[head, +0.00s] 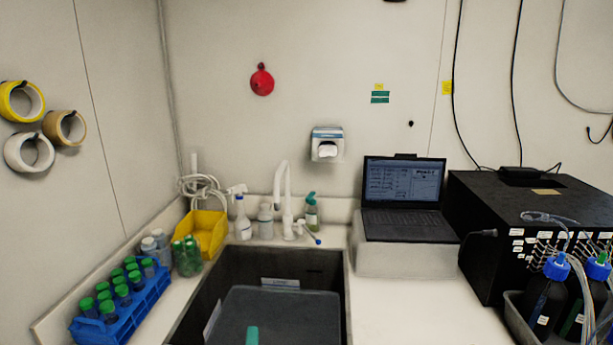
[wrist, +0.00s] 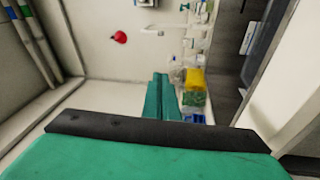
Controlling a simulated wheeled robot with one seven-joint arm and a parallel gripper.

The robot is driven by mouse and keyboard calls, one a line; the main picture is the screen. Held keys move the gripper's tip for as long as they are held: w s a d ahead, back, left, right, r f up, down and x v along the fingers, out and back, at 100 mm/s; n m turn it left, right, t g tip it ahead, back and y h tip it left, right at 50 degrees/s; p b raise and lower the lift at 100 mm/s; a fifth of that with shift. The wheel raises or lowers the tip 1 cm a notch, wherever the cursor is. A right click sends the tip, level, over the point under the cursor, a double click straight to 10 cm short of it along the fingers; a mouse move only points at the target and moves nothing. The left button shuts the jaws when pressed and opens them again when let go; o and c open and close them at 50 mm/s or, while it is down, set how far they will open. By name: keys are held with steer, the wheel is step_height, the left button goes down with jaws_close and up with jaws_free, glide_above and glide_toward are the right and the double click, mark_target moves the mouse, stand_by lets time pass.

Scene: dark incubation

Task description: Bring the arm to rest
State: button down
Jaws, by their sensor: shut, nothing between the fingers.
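My gripper (wrist: 162,78) shows in the wrist view as two teal fingers lying side by side. They are shut with nothing between them. The fingers appear clear of the wall and bench things, though the exact distance cannot be told. In the head view a small teal piece (head: 252,336) shows at the bottom edge over the sink, likely part of my arm or gripper. The rest of my arm is out of the head view.
A dark sink (head: 213,293) has a white faucet (head: 286,195) behind it. Left are a blue tube rack (head: 132,308) and a yellow bin (head: 206,232). Bare white bench (head: 425,305) lies between.

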steer(key=s+d+f+m+g+y, duration=0.1)
steer(key=s+d+f+m, duration=0.3)
steer(key=s+f, duration=0.45)
steer(key=s+d+f+m+g, duration=0.2)
steer(key=s+d+f, duration=0.3)
steer(key=s+f, duration=0.3)
steer(key=s+d+f+m+h, duration=0.1)
steer(key=s+f+m, duration=0.1)
steer(key=s+m, duration=0.3)
steer(key=s+d+f+m+g+h, duration=0.1)
steer(key=s+f+m, duration=0.2)
steer(key=s, duration=1.1)
steer(key=m, duration=0.3)
steer(key=shift+m+g+h, duration=0.3)
steer(key=shift+h, duration=0.1)
